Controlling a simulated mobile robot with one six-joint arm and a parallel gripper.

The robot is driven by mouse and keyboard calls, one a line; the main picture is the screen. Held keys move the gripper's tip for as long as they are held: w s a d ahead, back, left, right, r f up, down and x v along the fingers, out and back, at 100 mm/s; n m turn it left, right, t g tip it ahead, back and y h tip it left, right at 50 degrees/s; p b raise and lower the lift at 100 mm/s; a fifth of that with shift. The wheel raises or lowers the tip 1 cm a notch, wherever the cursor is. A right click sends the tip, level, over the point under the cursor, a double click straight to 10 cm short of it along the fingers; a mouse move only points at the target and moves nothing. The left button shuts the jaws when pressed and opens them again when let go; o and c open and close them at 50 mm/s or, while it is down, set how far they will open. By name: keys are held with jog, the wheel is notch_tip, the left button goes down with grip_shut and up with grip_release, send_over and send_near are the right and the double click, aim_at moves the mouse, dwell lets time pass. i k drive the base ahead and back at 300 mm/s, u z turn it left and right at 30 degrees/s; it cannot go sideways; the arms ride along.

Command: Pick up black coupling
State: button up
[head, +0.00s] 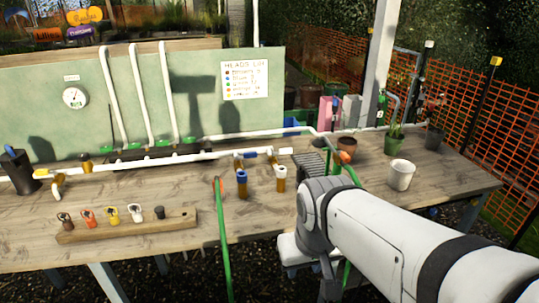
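A wooden rack (126,229) on the bench holds a row of small fittings. At its right end sits a short black piece (160,212), which looks like the black coupling. At its left end sits a dark brown fitting (65,219), then an orange one (88,217), a yellow one (112,214) and a white one (134,212). My arm reaches in from the lower right, and its elbow is right of the rack. My gripper cannot be made out in this view. Nothing covers the black piece.
A green hose (222,240) rises over the bench's front edge, right of the rack. Brown-bodied fittings with a blue (242,178) and a white top (281,176) stand behind it. White pipes (180,158) run along the back. A white pot (400,175) stands at right.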

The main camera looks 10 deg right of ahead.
aim_at(301, 176)
jog(key=i, duration=0.9)
jog(key=z, duration=0.05)
